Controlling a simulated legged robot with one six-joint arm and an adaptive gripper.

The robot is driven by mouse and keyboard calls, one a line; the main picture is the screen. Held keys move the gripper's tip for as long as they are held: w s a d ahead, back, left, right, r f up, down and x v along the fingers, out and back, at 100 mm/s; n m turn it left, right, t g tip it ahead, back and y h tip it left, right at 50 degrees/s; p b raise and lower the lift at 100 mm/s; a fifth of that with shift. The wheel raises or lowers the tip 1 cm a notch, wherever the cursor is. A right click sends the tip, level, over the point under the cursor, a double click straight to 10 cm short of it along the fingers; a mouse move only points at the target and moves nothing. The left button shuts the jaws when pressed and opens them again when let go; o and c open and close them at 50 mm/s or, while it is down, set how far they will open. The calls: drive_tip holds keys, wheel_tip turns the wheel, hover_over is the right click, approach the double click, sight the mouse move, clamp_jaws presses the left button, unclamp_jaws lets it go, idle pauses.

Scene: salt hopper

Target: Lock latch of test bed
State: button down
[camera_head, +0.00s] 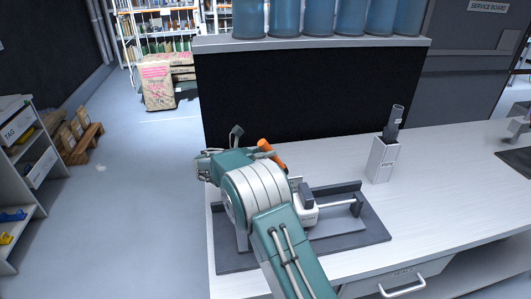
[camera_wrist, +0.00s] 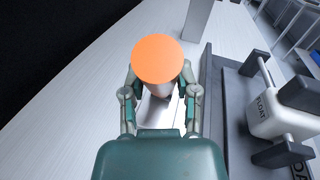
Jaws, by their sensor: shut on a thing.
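The test bed is a dark grey tray-like base (camera_head: 372,232) on the white bench; its edge also shows at the right of the wrist view (camera_wrist: 228,120). A white block marked FLOAT (camera_wrist: 283,120) sits in it on a rod, and the block also shows in the head view (camera_head: 308,213). An orange-ended cylindrical handle (camera_wrist: 161,60), which looks like the latch handle, stands beside the bed; its orange part (camera_head: 271,154) shows past my arm. My gripper (camera_wrist: 160,82) is shut around this handle, a finger on each side. The latch's lower part is hidden.
A white holder (camera_head: 382,160) with a dark clear-topped tool stands behind the bed. A black panel with a shelf of blue containers (camera_head: 320,18) rises at the back. The bench right of the bed is mostly clear; a drawer handle (camera_head: 401,285) is at the front.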

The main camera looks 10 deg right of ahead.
drive_tip(key=d+y, duration=0.1)
drive_tip(key=d+r+y, duration=0.1)
drive_tip(key=shift+w+d+r+m+y, duration=0.1)
drive_tip(key=shift+r+m+y, duration=0.1)
drive_tip(key=shift+m+y, duration=0.1)
drive_tip(key=d+y, duration=0.1)
drive_tip(key=d+g+y, duration=0.1)
drive_tip(key=shift+d+r+y, duration=0.25)
drive_tip(key=shift+r+y, duration=0.05)
drive_tip(key=shift+d+f+m+y, duration=0.25)
drive_tip(key=shift+d+f+y, duration=0.1)
drive_tip(key=shift+d+y, duration=0.9)
drive_tip(key=shift+d+f+m+y, duration=0.3)
drive_tip(key=shift+d+y, duration=0.75)
drive_tip(key=shift+y, duration=0.35)
drive_tip(key=shift+d+f+m+y, duration=0.25)
drive_tip(key=shift+d+f+y, duration=0.1)
drive_tip(key=shift+d+y, duration=0.9)
drive_tip(key=shift+a+g, duration=0.1)
drive_tip(key=shift+g, duration=0.2)
drive_tip(key=shift+c, duration=1.8)
unclamp_jaws()
drive_tip(key=shift+f, duration=0.15)
drive_tip(key=shift+w, duration=0.1)
